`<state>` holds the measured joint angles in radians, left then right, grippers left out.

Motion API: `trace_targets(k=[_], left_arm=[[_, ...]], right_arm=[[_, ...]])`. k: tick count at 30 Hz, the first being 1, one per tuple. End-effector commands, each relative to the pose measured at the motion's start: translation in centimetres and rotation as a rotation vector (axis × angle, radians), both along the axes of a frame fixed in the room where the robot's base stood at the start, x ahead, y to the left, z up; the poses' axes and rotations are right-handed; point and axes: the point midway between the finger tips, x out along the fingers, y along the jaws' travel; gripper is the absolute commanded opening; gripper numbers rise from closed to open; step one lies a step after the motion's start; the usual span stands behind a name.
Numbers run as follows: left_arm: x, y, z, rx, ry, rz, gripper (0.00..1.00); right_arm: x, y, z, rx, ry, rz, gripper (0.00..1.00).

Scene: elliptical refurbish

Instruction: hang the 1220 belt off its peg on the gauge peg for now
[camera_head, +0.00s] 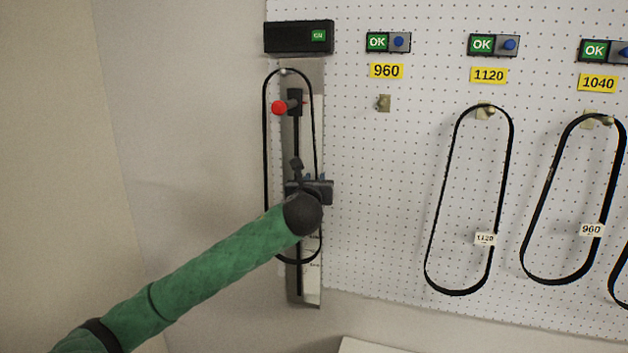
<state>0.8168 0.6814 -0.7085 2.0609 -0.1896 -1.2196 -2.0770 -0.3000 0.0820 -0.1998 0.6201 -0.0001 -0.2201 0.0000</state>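A black belt (265,150) hangs in a long loop from the gauge peg (283,72) at the top of the gauge on the left. No number tag on this belt shows, so I cannot tell whether it is the 1220 belt. My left gripper (309,186) is in front of the gauge, over the lower half of this loop. My own wrist hides its fingertips, so I cannot tell whether it is open or shut, or whether it touches the belt. My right gripper is out of view. No sign or tag reading 1220 shows.
The gauge has a red knob (279,107) and a black display (299,37) above. The peg under the 960 sign (386,71) is bare. A 1120-tagged belt (456,180) hangs under 1120. A 960-tagged belt (549,180) hangs under 1040. Another belt (616,280) is cut off at right.

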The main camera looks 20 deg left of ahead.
Motion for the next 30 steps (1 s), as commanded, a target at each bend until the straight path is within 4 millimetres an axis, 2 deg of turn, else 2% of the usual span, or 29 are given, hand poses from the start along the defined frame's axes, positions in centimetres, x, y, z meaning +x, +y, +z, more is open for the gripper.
trace_targets(k=[25,30], left_arm=[[0.02,-0.24,0.03,-0.002,-0.002,-0.005,0.30],[-0.91,-0.31,-0.11,-0.002,-0.003,-0.005,0.30]], right_arm=[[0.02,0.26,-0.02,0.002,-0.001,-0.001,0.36],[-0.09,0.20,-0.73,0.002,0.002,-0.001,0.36]])
